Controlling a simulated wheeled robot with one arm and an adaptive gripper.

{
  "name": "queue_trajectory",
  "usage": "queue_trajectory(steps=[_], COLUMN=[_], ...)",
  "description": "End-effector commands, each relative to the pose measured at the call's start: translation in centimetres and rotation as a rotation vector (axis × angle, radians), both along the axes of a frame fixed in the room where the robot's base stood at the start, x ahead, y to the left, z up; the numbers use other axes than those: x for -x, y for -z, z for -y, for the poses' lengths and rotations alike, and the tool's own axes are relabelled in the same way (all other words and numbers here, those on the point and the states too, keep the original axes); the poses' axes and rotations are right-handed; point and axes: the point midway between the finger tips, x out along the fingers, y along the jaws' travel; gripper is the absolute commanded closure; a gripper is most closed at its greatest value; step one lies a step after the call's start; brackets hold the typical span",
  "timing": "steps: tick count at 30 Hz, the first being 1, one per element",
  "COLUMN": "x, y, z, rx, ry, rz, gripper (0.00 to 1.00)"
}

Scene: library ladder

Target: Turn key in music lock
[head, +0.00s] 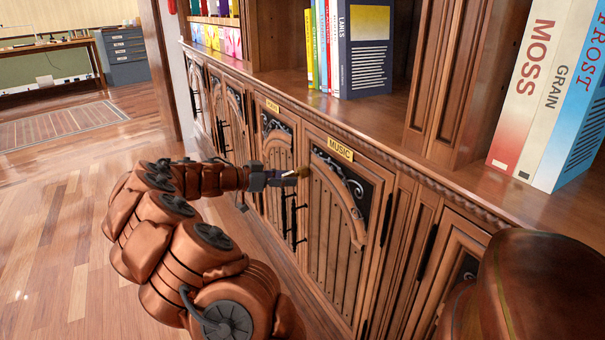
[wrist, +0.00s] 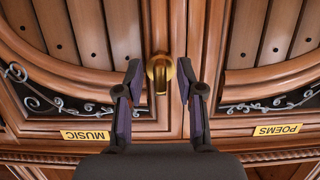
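The door under the MUSIC label (head: 340,148) is a shut wooden cabinet door (head: 334,222) with dark scrollwork. In the wrist view, the MUSIC label (wrist: 86,135) is at the lower left, upside down. A brass piece (wrist: 160,72), seemingly the key at its lock, stands on the MUSIC door's edge beside the seam. It shows small and bright in the head view (head: 303,171). My gripper (wrist: 160,80) is open, one finger on each side of the brass piece, with a small gap at each side. Its keyhole cannot be made out.
The POEMS door (wrist: 277,130) adjoins across the seam. Black door handles (head: 386,218) stick out along the cabinet front. Books (head: 362,50) stand on the shelf above, with large ones (head: 535,85) at the right. The wooden floor (head: 60,200) at the left is clear.

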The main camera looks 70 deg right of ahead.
Motion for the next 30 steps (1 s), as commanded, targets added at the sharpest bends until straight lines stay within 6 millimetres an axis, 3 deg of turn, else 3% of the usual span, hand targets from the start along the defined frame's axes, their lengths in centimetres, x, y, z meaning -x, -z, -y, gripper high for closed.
queue_trajectory(steps=[23,30], x=[-0.04,-0.03], y=[-0.02,0.0], z=[0.03,0.03], rx=[0.0,0.0], ry=[-0.001,0.0], rz=[0.0,0.0], gripper=[0.62,0.84])
